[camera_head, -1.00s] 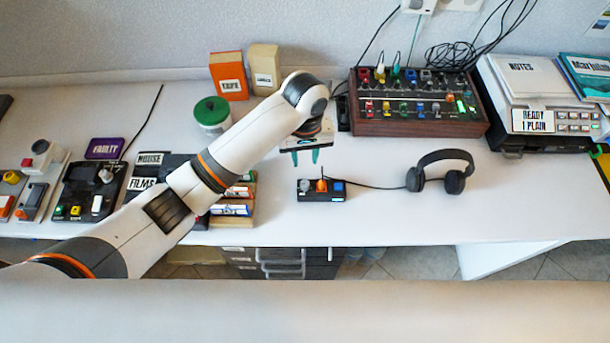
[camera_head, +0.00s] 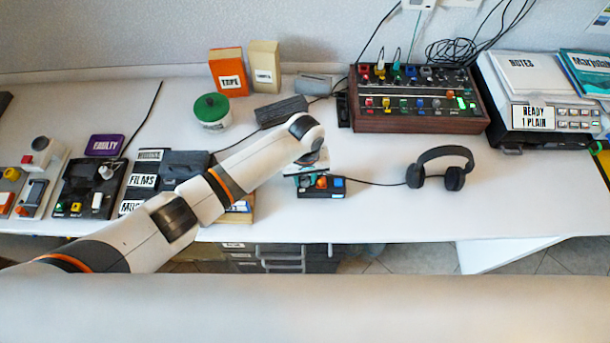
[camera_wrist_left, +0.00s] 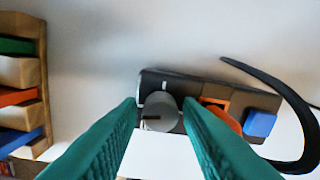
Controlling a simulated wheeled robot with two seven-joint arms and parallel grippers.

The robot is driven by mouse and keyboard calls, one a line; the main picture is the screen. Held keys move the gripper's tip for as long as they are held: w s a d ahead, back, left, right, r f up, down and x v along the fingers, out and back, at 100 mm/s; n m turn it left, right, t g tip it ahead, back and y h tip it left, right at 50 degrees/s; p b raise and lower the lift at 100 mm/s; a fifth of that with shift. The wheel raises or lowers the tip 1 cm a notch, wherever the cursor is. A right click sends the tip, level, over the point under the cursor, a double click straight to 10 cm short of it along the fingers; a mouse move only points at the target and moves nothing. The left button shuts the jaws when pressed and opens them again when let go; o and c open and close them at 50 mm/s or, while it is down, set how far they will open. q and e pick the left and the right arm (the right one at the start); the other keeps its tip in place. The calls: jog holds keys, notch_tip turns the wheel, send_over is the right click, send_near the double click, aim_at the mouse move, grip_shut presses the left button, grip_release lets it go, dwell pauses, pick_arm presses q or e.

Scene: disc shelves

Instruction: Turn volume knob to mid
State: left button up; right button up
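A small black control box (camera_head: 322,194) lies on the desk. The wrist view shows its round grey knob (camera_wrist_left: 160,112), an orange control (camera_wrist_left: 219,115) and a blue button (camera_wrist_left: 260,124). The knob has a dark mark on its left side. My left gripper (camera_wrist_left: 160,103) has its green fingers apart, one on each side of the grey knob, with small gaps visible. In the head view my left gripper (camera_head: 302,183) is over the box's left end and hides the knob. My right gripper is not in view.
Headphones (camera_head: 441,169) stand right of the box, joined by a black cable (camera_head: 375,184). A wood-sided mixer (camera_head: 415,123) sits behind. A wooden rack (camera_wrist_left: 40,95) with coloured cases is left of the gripper. Desk in front of the mixer is mostly clear.

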pick_arm(q)
grip_shut()
jog(key=m+p, duration=0.2)
jog(key=m, duration=0.1)
jog(key=shift+r+m, duration=0.15)
jog(key=shift+m, duration=0.25)
jog(key=m+p, duration=0.2)
jog(key=m, duration=0.2)
jog(key=m+p, duration=0.1)
jog(key=m, duration=0.4)
jog(key=shift+m, duration=0.4)
jog(key=m, duration=0.6)
